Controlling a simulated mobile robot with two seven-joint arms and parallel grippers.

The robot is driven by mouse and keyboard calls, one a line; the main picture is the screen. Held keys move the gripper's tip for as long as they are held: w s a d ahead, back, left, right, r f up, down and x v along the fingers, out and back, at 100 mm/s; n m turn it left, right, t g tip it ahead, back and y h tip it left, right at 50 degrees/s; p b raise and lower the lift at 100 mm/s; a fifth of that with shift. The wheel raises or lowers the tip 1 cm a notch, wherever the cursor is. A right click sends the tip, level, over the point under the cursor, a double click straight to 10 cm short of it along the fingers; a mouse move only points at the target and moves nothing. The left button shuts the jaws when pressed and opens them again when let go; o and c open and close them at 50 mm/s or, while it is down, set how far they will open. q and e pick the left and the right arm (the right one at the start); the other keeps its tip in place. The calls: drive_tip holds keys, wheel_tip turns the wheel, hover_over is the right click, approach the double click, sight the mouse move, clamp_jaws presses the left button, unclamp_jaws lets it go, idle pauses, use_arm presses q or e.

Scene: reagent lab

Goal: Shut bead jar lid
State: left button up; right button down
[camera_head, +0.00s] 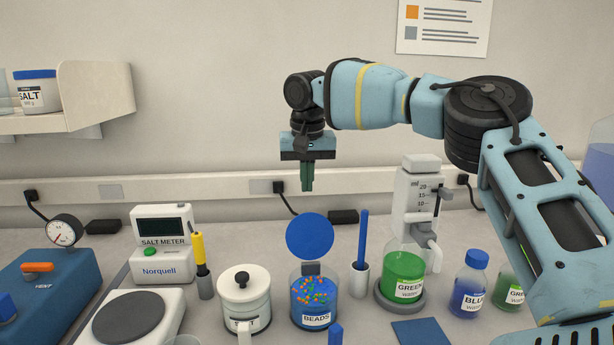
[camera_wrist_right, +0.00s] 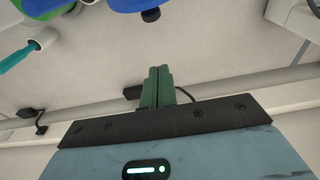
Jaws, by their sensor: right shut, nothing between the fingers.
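The bead jar (camera_head: 315,305) stands on the bench, a clear jar labelled BEADS with coloured beads in it. Its round blue lid (camera_head: 310,236) stands open, tilted up on the hinge at the back of the rim. My right gripper (camera_head: 307,188) hangs pointing down above the lid in the picture, apart from it. Its green fingers are shut and empty; they also show in the wrist view (camera_wrist_right: 158,87). Blue shapes at the top of the wrist view are cut off, so I cannot tell which is the lid. My left gripper is not in view.
A white lidded pot (camera_head: 244,305) stands left of the jar, and a holder with a blue stick (camera_head: 362,245) stands right. Farther right are a green water vessel (camera_head: 403,275) under a dispenser and a blue bottle (camera_head: 469,290). A salt meter (camera_head: 162,240) is at left.

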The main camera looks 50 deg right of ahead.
sight(309, 235)
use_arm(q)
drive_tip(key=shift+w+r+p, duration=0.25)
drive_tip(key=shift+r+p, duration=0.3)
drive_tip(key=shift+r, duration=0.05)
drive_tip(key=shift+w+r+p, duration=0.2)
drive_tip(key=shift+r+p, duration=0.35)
use_arm(e)
wheel_tip(309, 235, down, 6)
drive_tip(key=s+a, duration=0.2)
drive_tip(key=shift+r, duration=0.15)
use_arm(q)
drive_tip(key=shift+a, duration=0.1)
use_arm(e)
drive_tip(key=shift+s+d, duration=0.1)
drive_tip(key=shift+s, duration=0.05)
